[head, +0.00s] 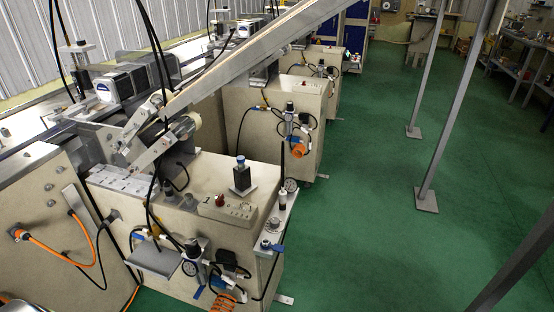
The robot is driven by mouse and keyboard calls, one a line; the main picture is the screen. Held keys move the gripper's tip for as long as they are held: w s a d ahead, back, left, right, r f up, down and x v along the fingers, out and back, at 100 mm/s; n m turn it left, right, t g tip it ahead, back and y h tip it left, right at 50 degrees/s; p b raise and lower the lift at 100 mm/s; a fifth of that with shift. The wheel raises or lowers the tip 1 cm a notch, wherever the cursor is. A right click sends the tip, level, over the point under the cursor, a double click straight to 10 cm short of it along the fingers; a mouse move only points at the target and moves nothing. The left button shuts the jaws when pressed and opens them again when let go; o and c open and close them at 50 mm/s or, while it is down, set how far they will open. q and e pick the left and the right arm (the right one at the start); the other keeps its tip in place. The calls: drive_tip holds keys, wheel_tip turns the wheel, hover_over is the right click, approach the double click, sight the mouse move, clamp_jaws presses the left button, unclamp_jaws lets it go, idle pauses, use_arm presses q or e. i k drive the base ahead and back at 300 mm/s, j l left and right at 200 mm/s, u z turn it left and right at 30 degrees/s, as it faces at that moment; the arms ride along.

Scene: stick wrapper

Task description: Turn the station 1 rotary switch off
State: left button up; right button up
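The nearest machine station (190,195) has a beige cabinet, with what looks like a dark "1" marked on its top. A low beige control box (236,213) sits on that top near the right edge. It carries a red button (220,200) at its left end and a row of small controls along its face. The rotary switch is too small to tell apart from these controls, so I cannot read its setting. Neither of my grippers shows in the head view.
A black block with a blue cap (241,177) stands behind the control box. A bracket with a gauge and fittings (272,235) juts from the cabinet's right side. Similar stations (275,112) line up behind. Grey posts (450,120) stand on the open green floor at right.

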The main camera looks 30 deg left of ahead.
sight(219, 202)
drive_tip(key=u, duration=1.2)
